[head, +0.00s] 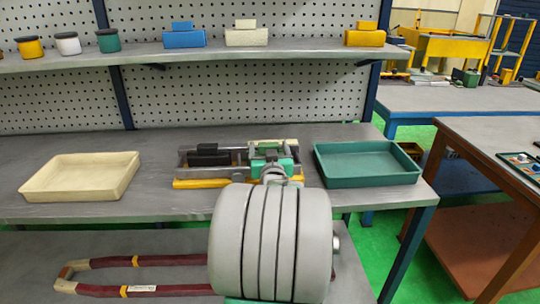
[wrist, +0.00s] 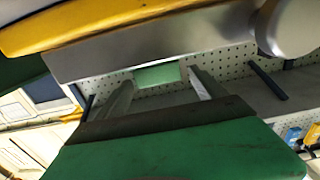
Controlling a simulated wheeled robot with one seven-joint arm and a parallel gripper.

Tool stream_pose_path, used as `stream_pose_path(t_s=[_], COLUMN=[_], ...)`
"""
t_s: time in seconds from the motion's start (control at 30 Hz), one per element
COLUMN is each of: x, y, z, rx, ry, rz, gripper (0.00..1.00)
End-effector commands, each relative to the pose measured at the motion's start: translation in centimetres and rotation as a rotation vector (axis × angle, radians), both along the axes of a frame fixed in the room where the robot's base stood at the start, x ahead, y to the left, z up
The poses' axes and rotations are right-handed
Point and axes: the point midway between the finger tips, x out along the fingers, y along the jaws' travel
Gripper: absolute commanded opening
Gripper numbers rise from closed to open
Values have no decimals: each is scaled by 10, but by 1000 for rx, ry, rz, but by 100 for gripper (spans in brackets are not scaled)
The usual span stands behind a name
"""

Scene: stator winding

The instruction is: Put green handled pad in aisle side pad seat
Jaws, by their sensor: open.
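The metal fixture (head: 182,161) stands on a yellow base at the middle of the bench. A black handled pad (head: 209,155) sits in its left part. A green piece that looks like the green handled pad (head: 264,147) is at the fixture's right part, partly hidden by my wrist. In the wrist view, a pale green block (wrist: 157,76) shows between the fingertips of my gripper (wrist: 162,88), which is open. I cannot tell whether the fingers touch it. The aisle side pad seat is not clearly visible; my arm covers part of that end.
A cream tray (head: 80,192) stands left and a green tray (head: 367,181) right of the fixture, both empty. A shelf (head: 220,53) above holds several handled blocks and small pots. A red-brown winding loop (head: 110,262) lies on the lower shelf.

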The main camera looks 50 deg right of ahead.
Motion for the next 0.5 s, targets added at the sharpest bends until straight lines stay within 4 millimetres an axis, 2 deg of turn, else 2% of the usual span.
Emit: stream_pose_path(t_s=[0.3,0.5], x=[-52,-75], y=[57,84], z=[2,1], rx=[-4,-1], ry=[-2,0], rz=[-4,-2], gripper=[80,80])
